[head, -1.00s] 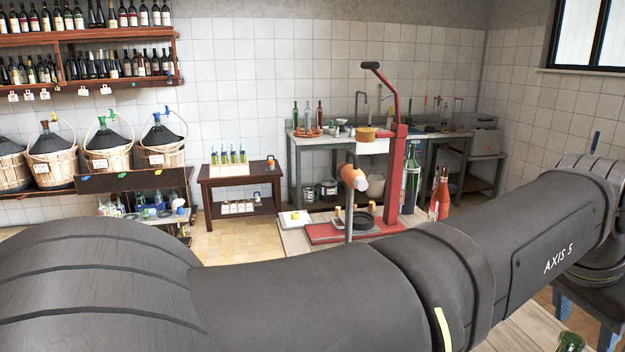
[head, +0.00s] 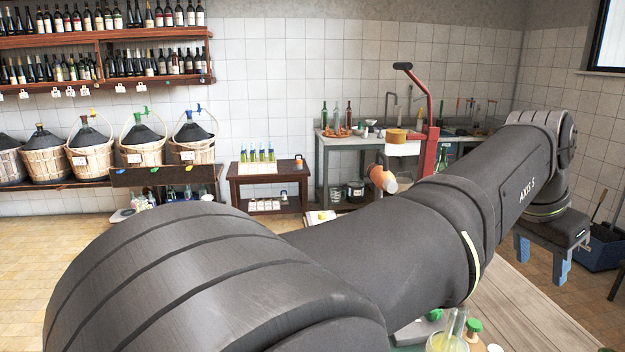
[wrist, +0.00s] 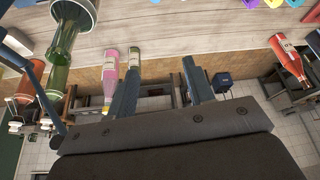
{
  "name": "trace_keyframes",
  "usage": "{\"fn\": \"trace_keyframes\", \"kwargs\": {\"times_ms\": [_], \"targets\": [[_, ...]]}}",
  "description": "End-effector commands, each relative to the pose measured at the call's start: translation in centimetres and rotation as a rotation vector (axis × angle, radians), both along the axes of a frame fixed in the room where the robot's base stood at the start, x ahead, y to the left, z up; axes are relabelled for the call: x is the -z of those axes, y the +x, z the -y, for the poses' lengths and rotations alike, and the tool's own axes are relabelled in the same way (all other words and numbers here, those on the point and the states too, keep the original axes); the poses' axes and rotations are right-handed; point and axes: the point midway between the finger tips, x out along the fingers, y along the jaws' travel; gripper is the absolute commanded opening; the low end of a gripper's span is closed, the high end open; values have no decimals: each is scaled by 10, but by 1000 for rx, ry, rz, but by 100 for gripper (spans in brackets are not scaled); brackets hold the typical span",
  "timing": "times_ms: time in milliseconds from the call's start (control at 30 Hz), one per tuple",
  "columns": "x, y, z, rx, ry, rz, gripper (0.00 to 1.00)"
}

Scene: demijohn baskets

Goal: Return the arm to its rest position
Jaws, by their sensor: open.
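My arm reaches across the head view to the right, and my gripper (head: 542,258) hangs at its end with its two blue fingers pointing down. The fingers are apart with nothing between them. In the wrist view my gripper (wrist: 160,58) also shows two spread, empty fingers. The bottles look apart from the fingers.
A wooden worktop (head: 535,320) lies below my arm, with glassware (head: 450,335) at the front edge. A red press (head: 428,155) stands behind the arm, partly hidden. Basketed demijohns (head: 142,148) stand at the back left. A blue bin (head: 598,250) is at the right. Tiled floor at left is open.

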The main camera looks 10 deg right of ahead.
Motion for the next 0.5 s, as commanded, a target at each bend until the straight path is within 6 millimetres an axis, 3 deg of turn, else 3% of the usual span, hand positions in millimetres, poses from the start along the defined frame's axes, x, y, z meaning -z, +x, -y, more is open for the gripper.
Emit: {"fn": "trace_keyframes", "kwargs": {"times_ms": [500], "targets": [[10,86,-40,-129,-6,2,48]]}}
